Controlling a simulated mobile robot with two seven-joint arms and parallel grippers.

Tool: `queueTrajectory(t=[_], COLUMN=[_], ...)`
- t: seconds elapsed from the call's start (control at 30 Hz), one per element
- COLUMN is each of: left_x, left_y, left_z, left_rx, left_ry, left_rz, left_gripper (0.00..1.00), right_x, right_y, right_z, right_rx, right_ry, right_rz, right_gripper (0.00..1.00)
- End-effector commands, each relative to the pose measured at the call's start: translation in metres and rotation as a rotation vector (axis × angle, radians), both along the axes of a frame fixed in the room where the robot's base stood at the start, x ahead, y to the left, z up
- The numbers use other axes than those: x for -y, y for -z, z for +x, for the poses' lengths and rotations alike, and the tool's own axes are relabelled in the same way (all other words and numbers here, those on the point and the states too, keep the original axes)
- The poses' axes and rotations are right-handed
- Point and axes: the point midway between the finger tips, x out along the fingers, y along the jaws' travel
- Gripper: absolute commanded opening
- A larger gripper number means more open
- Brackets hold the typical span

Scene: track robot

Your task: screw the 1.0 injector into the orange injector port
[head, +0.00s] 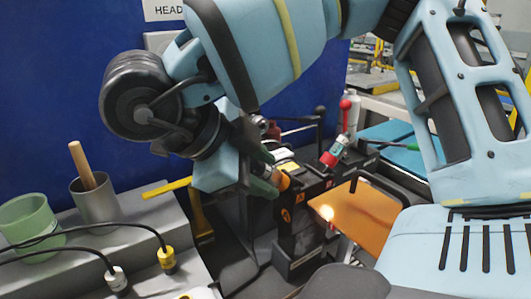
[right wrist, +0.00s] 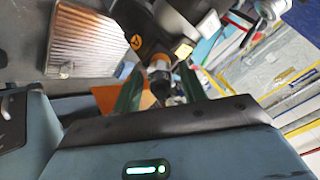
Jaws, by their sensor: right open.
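My right gripper (head: 264,172) is open, with its green fingers pointing at the black machine. Right in front of them is a small orange part (head: 283,181), which looks like the orange injector port. In the right wrist view a dark cylindrical piece with an orange-brown band (right wrist: 158,68) stands between the open fingers (right wrist: 160,88). I cannot tell whether it includes the 1.0 injector, nor whether a finger touches it. A red and teal cylinder (head: 335,152) sits tilted on the machine to the right; its label is unreadable. My left gripper is not in view.
The black machine (head: 297,222) has orange warning signs. An orange plate (head: 357,212) juts out at its right. On the grey counter are a green cup (head: 28,222), a metal cup (head: 95,203) with a wooden handle, and yellow (head: 167,260) and white (head: 117,280) cabled plugs.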

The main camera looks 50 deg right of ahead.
Motion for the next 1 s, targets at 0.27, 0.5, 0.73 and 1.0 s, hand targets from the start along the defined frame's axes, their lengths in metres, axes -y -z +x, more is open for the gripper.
queueTrajectory(t=[0.27,0.5,0.73,1.0], left_x=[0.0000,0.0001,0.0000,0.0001], left_y=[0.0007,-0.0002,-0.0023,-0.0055], left_z=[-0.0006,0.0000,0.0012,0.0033], left_rx=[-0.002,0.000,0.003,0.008], left_ry=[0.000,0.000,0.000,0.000], left_rz=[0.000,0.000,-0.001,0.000], left_gripper=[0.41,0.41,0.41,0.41], right_x=[0.0000,0.0001,0.0001,0.0001], right_y=[-0.0005,-0.0006,-0.0007,-0.0010], right_z=[0.0000,0.0000,0.0000,0.0000], right_rx=[0.000,-0.130,-0.312,-0.523], right_ry=[-0.001,-0.138,-0.329,-0.553], right_rz=[0.001,0.044,0.103,0.172], right_gripper=[0.42,0.42,0.42,0.42])
